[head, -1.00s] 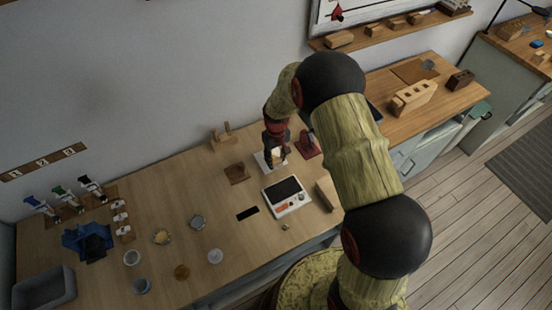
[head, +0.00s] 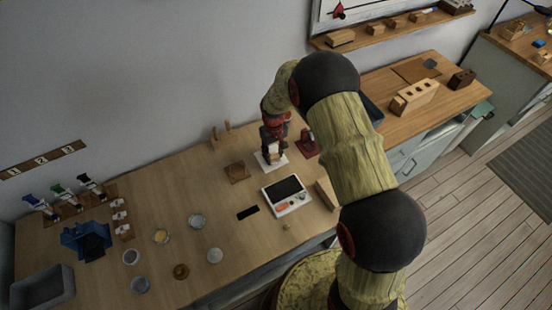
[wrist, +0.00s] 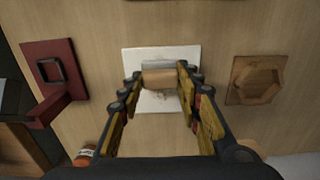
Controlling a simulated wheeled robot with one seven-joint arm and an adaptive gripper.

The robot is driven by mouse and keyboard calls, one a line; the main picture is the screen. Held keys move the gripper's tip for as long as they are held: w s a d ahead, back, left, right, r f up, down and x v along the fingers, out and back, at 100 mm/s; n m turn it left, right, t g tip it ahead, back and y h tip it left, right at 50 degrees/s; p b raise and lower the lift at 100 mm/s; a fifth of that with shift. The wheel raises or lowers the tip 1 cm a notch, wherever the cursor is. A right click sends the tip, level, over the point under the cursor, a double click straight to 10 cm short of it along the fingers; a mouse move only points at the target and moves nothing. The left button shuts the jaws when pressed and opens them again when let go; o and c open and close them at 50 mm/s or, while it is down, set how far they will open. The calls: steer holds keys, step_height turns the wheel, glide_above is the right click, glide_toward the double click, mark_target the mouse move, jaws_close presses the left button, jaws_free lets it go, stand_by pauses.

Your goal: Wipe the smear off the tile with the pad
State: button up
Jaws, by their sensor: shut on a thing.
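The white tile (wrist: 140,58) lies flat on the wooden worktop; it also shows in the head view (head: 283,160). A brownish smear (wrist: 170,97) marks its near half in the wrist view, partly hidden. The pad (wrist: 160,78), a tan block with a grey strip on its far side, is between the fingers of my gripper (wrist: 158,80). My gripper is shut on the pad, right over the middle of the tile. In the head view my gripper (head: 272,148) points down at the tile. I cannot tell whether the pad touches the tile.
In the head view, a white device with a dark screen (head: 287,195) sits in front. Small bowls (head: 197,220) stand further left.

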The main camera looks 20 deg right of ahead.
steer(key=shift+w+a, duration=0.2)
steer(key=shift+w, duration=0.8)
steer(key=shift+w+a+f+b, duration=0.15)
steer(key=shift+w+b, duration=0.15)
steer(key=shift+w, duration=0.35)
steer(key=shift+w+a+b, duration=0.1)
steer(key=shift+w+b, duration=0.2)
steer(key=shift+w, duration=0.55)
